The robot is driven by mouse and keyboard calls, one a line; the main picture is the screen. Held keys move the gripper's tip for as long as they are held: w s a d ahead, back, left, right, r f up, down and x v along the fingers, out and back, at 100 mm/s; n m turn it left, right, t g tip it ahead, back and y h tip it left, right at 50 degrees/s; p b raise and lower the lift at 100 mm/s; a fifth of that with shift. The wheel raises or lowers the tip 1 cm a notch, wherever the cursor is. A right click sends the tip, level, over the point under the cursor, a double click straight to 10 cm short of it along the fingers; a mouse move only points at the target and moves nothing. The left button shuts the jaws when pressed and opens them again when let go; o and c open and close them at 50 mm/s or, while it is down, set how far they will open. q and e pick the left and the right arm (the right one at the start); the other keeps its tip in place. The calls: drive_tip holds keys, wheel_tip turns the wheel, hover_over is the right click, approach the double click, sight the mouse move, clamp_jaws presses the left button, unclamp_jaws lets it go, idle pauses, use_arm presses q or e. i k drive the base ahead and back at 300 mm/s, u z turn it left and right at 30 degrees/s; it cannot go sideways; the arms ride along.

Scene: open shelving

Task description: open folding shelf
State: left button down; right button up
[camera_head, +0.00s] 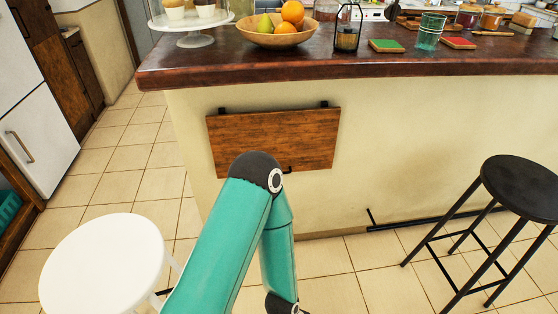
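The folding shelf (250,132) is a brown wooden panel hanging flat against the cream side of the counter. Two small black hinges show at its top edge, and a small black handle or hook (288,170) shows near its bottom edge. A teal arm of mine rises from the bottom, left of centre, and bends back down at a dark elbow. The elbow covers part of the shelf's lower edge. Neither of my grippers is in view.
A white round stool (104,264) stands at the lower left, and a black stool (522,187) at the right. The counter top (330,62) overhangs the shelf and holds a fruit bowl (277,37) and several small items. Tiled floor is free between the stools.

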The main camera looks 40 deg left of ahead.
sight(303, 140)
drive_tip(key=u, duration=0.5)
drive_tip(key=i, duration=1.1)
drive_tip(key=u, duration=0.9)
drive_tip(key=i, duration=0.2)
drive_tip(key=u, duration=0.15)
drive_tip(key=k, duration=0.9)
drive_tip(key=u, duration=0.15)
drive_tip(key=i, duration=0.9)
drive_tip(key=z, duration=0.1)
